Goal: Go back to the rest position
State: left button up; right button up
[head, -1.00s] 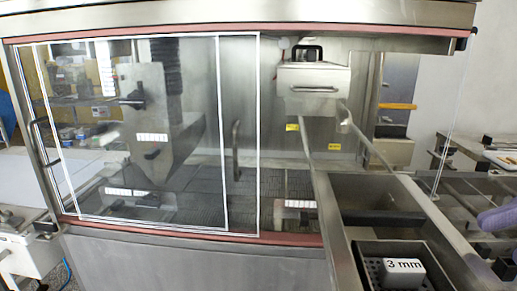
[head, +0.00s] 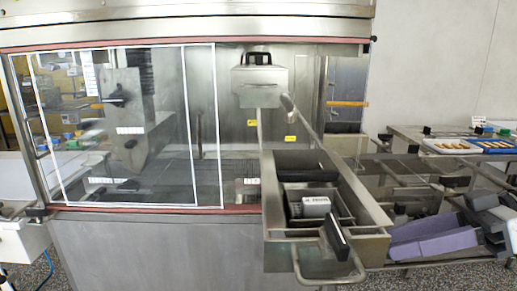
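Neither of my grippers can be made out in the head view. The enrober machine (head: 150,250) fills the left and middle, with its clear sliding panels (head: 125,130) across the left part of the opening. A steel box with a black handle (head: 259,78) is inside at the top. A steel trough (head: 377,217) sticks out toward me at the middle right. A dark bin with a grey, labelled block (head: 316,206) is inside the trough.
Purple, angled pieces (head: 432,241) and grey pieces (head: 485,203) lie on a rack at the right; details are unclear. Behind is a table with a tray of light sticks (head: 455,146) and a blue tray (head: 492,146). Speckled floor (head: 420,277) shows at the lower right.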

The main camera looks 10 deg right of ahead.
notch_tip(320, 180, down, 34)
jog(key=w+a+m+t+h, duration=0.1)
jog(key=w+a+m+h, duration=0.1)
jog(key=m+h, duration=0.55)
jog(key=s+a+f+t+h, duration=0.1)
jog(key=s+a+f+h, duration=0.1)
jog(key=s+a+f, duration=0.9)
jog(key=s+a, duration=0.1)
jog(key=a, duration=0.2)
jog(key=shift+f+t, duration=0.3)
